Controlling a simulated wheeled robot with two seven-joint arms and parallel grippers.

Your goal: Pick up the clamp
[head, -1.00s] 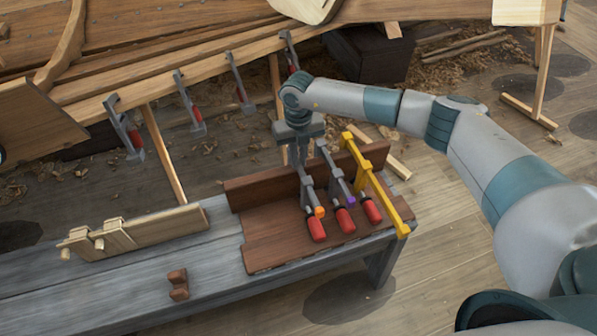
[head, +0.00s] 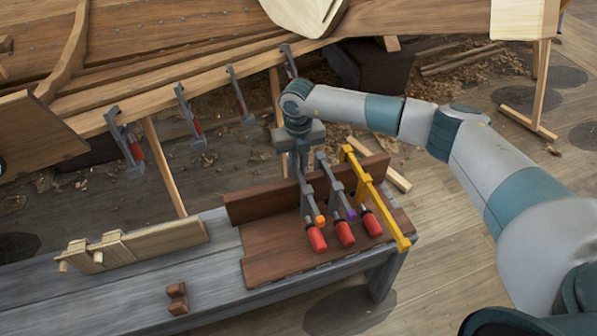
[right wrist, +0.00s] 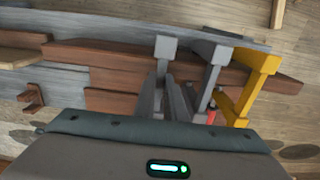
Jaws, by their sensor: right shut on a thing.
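Three clamps stand in a row at the brown wooden rest on the bench's right end. The left one is a grey clamp with an orange tip and red handle (head: 316,238). My right gripper (head: 299,170) is shut on the upper part of its bar from above. In the right wrist view, the grey clamp's head (right wrist: 165,47) shows just beyond my fingers (right wrist: 174,98). Whether the clamp touches the rest cannot be told. Close to its right are a grey clamp with a purple tip (head: 337,187) and a yellow clamp (head: 368,190). My left gripper is out of view.
The brown rest (head: 262,252) has a raised back board (head: 255,205). The grey bench (head: 130,285) also holds a pale wooden jig (head: 135,242) and a small brown block (head: 177,298). Behind, several clamps hang along the hull's plank (head: 215,82). Floor to the right is mostly clear.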

